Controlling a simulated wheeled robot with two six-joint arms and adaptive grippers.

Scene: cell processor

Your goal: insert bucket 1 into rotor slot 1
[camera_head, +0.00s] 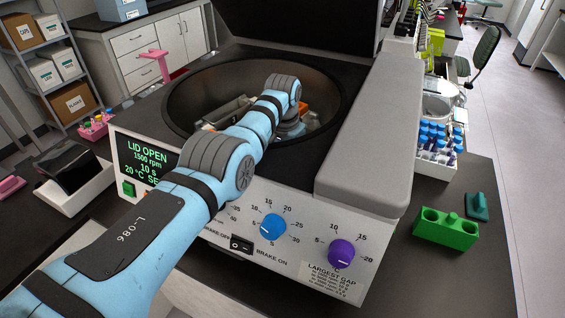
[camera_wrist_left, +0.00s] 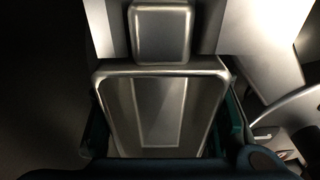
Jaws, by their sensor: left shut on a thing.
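The centrifuge stands with its lid open, and its dark round bowl (camera_head: 190,92) is exposed. My left arm reaches over the front panel into the bowl and covers much of the inside. Part of the metal rotor (camera_head: 228,112) shows left of the arm, and an orange part (camera_head: 306,109) shows right of it. In the left wrist view, a silver metal bucket (camera_wrist_left: 160,112) fills the middle, and my left gripper (camera_wrist_left: 160,88) is shut on it. The gripper is hidden in the head view. Whether the bucket sits in a slot cannot be told. My right gripper is not in view.
The front panel has a blue knob (camera_head: 272,227) and a purple knob (camera_head: 341,254); its display (camera_head: 150,163) reads LID OPEN. A grey cover block (camera_head: 372,140) flanks the bowl on the right. A green holder (camera_head: 446,229) and a tube rack (camera_head: 437,140) stand further right.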

